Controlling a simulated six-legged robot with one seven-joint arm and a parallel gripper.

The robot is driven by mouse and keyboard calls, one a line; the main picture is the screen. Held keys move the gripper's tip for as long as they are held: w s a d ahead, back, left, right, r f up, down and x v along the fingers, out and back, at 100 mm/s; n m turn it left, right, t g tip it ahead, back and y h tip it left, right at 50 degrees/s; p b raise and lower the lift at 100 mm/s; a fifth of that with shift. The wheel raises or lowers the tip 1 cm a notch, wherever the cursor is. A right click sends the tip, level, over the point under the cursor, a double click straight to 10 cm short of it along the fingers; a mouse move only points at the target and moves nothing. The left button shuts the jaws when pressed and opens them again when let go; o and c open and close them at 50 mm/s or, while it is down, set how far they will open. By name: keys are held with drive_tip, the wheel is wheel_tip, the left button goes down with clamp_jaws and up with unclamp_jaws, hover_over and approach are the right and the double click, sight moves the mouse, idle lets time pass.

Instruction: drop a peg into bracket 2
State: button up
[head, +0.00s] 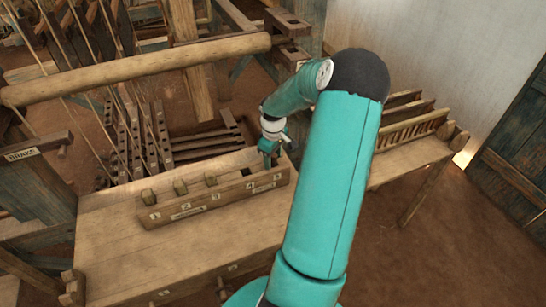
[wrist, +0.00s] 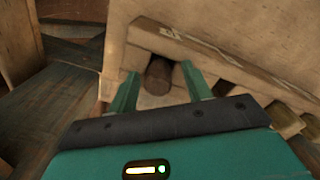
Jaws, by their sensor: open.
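My gripper (head: 270,150) is over the right end of a long wooden rack (head: 225,197) with a numbered front. In the wrist view my gripper (wrist: 161,88) has its two teal fingers apart. A dark round peg-like piece (wrist: 159,74) shows between and beyond the fingertips, in a square recess; I cannot tell whether they touch it. Small number marks run along the rack front, and the mark that looks like 2 (head: 187,205) is left of my gripper. Short wooden blocks (head: 180,187) stick up along the rack's left part; I cannot tell whether they are pegs.
The rack stands on a wooden bench (head: 130,250) with bare top in front of it. A thick round beam (head: 140,70) and loom frame lie behind and to the left. A side table (head: 410,160) with slatted frames stands to the right.

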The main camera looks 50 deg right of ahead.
wheel_tip(320, 180, up, 14)
drive_tip(key=w+a+r+h, duration=0.1)
drive_tip(key=a+r, duration=0.3)
drive_tip(key=a, duration=0.4)
drive_tip(key=w+a+r+t+h, duration=0.1)
drive_tip(key=a+r, duration=0.2)
drive_tip(key=a, duration=0.4)
drive_tip(key=w+a+r, duration=0.1)
drive_tip(key=a+r, duration=0.3)
drive_tip(key=a, duration=0.4)
drive_tip(key=s+a+r+t+y, duration=0.1)
drive_tip(key=s+a+t, duration=0.1)
drive_tip(key=s+a, duration=0.3)
drive_tip(key=s+a+r+t+y, duration=0.1)
drive_tip(key=s+a, duration=0.4)
drive_tip(key=a, duration=0.8)
drive_tip(key=shift+s+a+r+m+t, duration=0.2)
drive_tip(key=shift+s+r+m+t, duration=0.1)
drive_tip(key=shift+t, duration=0.5)
